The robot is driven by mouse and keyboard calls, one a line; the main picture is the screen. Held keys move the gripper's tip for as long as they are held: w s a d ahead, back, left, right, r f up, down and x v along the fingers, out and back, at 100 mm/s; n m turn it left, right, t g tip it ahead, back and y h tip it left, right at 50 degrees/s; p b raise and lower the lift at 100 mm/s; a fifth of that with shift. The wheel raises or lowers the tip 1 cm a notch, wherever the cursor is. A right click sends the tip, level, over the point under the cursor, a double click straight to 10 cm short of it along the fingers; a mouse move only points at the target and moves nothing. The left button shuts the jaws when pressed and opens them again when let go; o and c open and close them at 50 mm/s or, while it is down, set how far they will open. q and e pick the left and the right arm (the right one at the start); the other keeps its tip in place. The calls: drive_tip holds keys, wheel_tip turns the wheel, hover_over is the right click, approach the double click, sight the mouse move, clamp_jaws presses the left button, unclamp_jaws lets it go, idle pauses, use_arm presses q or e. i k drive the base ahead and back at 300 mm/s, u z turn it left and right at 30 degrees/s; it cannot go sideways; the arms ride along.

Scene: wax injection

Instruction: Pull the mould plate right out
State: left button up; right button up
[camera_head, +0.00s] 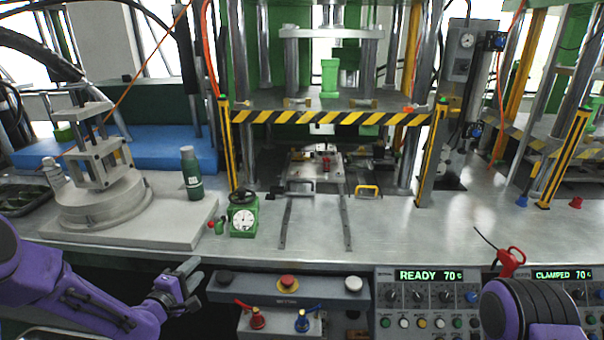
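The mould plate appears to be the pale metal plate (317,169) lying low inside the middle press, at the back end of two dark rails (285,222).
A striped press guard (330,118) hangs above the plate, between yellow-black posts (433,155). A green dial gauge (243,215) and green bottle (191,172) stand left of the rails. A button panel (287,288) fronts the bench. The bench between the rails is clear.

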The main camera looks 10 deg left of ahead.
sight(301, 177)
drive_tip(key=z, duration=0.3)
drive_tip(key=i, duration=1.3)
drive_tip(key=z, duration=0.1)
